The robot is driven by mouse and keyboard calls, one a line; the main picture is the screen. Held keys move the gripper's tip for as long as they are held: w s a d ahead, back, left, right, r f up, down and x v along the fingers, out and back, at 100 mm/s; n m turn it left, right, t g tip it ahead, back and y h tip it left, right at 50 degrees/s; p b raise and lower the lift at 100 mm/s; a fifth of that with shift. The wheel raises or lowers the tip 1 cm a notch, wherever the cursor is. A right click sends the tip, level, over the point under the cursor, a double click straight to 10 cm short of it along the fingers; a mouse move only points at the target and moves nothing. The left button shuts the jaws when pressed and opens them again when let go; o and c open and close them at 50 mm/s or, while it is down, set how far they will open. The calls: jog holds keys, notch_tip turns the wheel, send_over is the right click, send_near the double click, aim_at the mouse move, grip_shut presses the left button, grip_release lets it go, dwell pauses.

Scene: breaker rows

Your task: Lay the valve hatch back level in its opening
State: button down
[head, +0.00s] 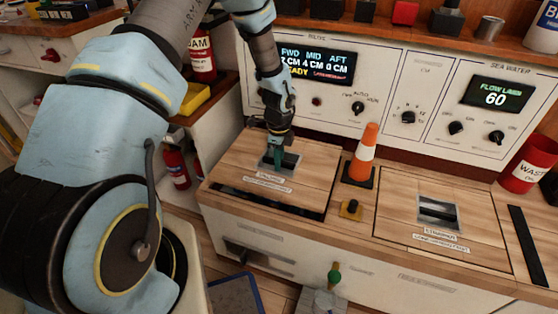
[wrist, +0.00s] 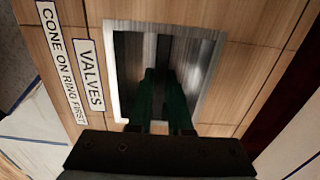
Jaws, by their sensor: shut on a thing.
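The valve hatch (head: 300,158) is a wooden panel in the left part of the counter, labelled VALVES and CONE ON RING FIRST. A metal-framed handle recess (head: 290,160) is set in it. My gripper (head: 276,150) reaches down into this recess. In the wrist view, the dark green fingers of my gripper (wrist: 163,85) are close together inside the recess, shut on the hatch's handle; the fingers largely hide the grip. A dark strip (head: 265,202) runs along the hatch's front side. I cannot tell how far the hatch is tilted or raised.
An orange and white cone (head: 366,150) stands on a black base right beside the hatch. A small yellow-and-black piece (head: 350,210) is in front of it. A second hatch (head: 400,215) lies to the right. The control panel (head: 390,80) rises behind; a red waste bin (head: 530,163) is far right.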

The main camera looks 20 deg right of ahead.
jog(key=shift+f, duration=0.35)
dwell(0.3)
jog(key=shift+f+b, duration=0.35)
jog(key=shift+b, duration=0.1)
jog(key=shift+f+b, duration=0.35)
jog(key=shift+f, duration=0.35)
jog(key=shift+f+b, duration=0.4)
jog(key=shift+f, duration=0.3)
jog(key=shift+f, duration=0.2)
jog(key=c, duration=0.8)
grip_release()
jog(key=shift+o, duration=0.2)
notch_tip(320, 180, up, 11)
jog(key=shift+f+p, duration=0.1)
jog(key=shift+p, duration=0.55)
